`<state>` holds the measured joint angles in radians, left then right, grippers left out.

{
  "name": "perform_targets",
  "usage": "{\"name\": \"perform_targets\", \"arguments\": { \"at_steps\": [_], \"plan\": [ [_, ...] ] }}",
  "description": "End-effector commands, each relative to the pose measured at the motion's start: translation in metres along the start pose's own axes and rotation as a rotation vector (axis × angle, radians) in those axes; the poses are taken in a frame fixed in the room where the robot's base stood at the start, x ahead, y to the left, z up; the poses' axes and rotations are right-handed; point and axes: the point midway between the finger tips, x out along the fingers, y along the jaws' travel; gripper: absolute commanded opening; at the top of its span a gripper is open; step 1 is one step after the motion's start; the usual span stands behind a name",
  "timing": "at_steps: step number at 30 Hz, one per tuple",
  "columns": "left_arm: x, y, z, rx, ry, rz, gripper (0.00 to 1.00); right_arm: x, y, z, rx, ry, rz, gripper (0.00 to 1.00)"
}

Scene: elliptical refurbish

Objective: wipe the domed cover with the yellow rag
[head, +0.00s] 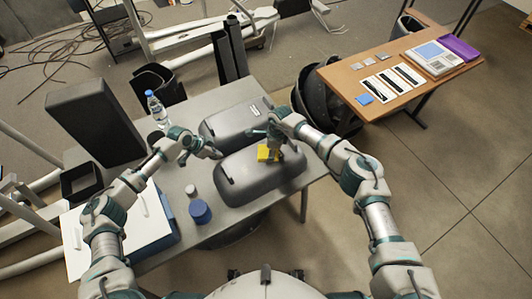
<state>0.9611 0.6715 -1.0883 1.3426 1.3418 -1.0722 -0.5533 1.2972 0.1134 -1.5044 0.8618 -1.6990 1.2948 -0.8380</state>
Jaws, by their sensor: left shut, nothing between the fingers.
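The grey domed cover (240,184) lies on the near part of the grey table, with a dark slot near its left end. The yellow rag (263,153) is at the upper right part of this cover. My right gripper (272,146) is right at the rag, and its fingertips are too small and hidden to read. My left gripper (219,155) is shut and empty, near the left upper edge of the cover. A second grey cover (226,120) with a label lies behind the first.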

Motion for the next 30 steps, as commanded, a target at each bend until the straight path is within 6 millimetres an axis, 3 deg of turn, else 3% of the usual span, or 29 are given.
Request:
{"name": "perform_targets", "arguments": {
  "at_steps": [7, 17, 30],
  "plan": [
    [0.0, 0.0, 0.0, 0.0, 0.0, 0.0, 0.0, -0.002, -0.012, -0.023, 0.006, 0.004, 0.001, 0.39],
    [0.001, 0.0, 0.0, 0.0, 0.0, 0.0, 0.0, -0.003, -0.013, -0.025, 0.004, 0.004, 0.002, 0.39],
    [0.0, 0.0, 0.0, 0.0, 0.001, 0.0, 0.0, -0.048, -0.012, -0.015, 0.001, 0.002, -0.002, 0.39]
  ]
}}
